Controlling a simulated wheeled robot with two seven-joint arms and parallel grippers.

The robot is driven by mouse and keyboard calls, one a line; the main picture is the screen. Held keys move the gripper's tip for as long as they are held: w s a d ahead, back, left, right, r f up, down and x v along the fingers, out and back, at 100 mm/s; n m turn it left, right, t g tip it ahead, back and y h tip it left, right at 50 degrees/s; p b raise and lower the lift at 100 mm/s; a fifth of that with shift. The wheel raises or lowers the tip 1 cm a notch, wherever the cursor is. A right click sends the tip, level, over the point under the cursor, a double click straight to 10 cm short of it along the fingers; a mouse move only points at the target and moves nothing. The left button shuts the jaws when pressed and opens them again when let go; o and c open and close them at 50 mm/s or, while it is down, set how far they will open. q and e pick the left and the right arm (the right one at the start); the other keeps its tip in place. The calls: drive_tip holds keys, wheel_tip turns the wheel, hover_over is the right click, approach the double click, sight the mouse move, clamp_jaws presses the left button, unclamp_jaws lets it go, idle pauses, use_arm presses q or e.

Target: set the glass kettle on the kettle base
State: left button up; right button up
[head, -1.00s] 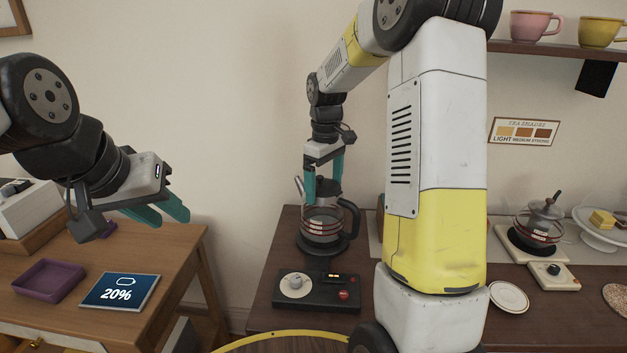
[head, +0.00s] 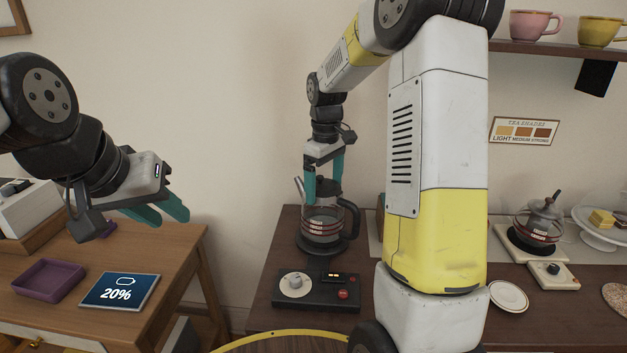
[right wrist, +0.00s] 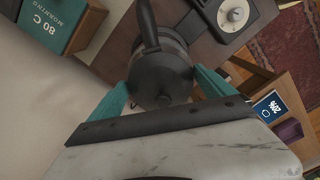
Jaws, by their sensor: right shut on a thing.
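The glass kettle (head: 321,221), with a dark lid, red bands and black handle, is upright on the dark table under my right gripper (head: 323,188). The right gripper's teal fingers are shut on the kettle's top. The right wrist view shows the dark lid (right wrist: 160,75) between the fingers. A wide black round base (head: 322,246) lies directly beneath the kettle; whether the two touch or a thin gap remains cannot be told. My left gripper (head: 165,212) is empty, its fingers apart, above the wooden table at left.
A black control box (head: 318,304) with a dial and red button lies in front of the kettle. A second kettle (head: 537,222) stands at right near a small plate (head: 508,296). A purple tray (head: 48,280) and a 20% screen (head: 118,291) lie on the left table.

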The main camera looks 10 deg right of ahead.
drive_tip(key=shift+f, duration=0.35)
drive_tip(key=o, duration=1.8)
drive_tip(key=shift+f, duration=0.1)
drive_tip(key=shift+c, duration=0.2)
wheel_tip(320, 180, up, 11)
drive_tip(key=shift+s, duration=0.1)
drive_tip(key=s+a+r+m+t+y, duration=0.2)
drive_tip(key=s+m+t, duration=0.4)
drive_tip(key=s, duration=1.7)
drive_tip(key=shift+s+a+m, duration=0.15)
drive_tip(key=shift+s+m, duration=0.25)
drive_tip(key=shift+m, duration=0.3)
